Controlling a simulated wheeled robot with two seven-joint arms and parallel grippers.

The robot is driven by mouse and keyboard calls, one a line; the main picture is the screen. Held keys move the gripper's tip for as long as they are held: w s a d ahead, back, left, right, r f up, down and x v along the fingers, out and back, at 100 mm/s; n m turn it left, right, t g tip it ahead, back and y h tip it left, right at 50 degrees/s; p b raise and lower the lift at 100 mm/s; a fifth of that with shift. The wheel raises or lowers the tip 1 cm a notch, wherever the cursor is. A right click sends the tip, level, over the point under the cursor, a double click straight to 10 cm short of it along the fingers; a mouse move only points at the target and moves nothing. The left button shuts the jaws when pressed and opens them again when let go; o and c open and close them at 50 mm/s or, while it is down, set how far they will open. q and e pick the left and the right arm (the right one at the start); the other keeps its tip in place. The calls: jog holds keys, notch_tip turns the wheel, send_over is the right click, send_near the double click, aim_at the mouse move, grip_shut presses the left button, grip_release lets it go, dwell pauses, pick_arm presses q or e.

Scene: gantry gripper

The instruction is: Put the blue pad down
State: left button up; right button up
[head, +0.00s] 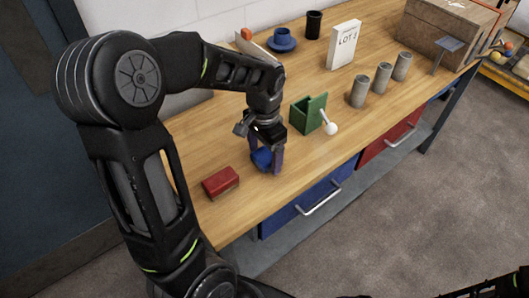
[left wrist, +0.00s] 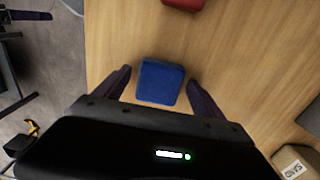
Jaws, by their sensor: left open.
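The blue pad (left wrist: 160,82) rests on the wooden table, between the two fingers of my left gripper (left wrist: 158,88). In the left wrist view a gap shows between the pad and the finger on each side, so the gripper is open around it. In the head view the left gripper (head: 266,166) points down at the tabletop, and its fingers partly hide the blue pad (head: 262,158). My right gripper is not clearly seen; only a dark part of my body shows at the bottom right of the head view.
A red block (head: 220,182) lies left of the gripper. A green open box (head: 307,115) with a white-knobbed lever (head: 331,128) stands to the right.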

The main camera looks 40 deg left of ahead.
aim_at(265, 155)
pick_arm(q)
jog(key=shift+r, duration=0.15)
jog(key=shift+r, duration=0.15)
notch_tip(265, 155, up, 12)
jog(key=shift+b, duration=0.4)
jog(key=shift+f, duration=0.2)
dwell(0.7)
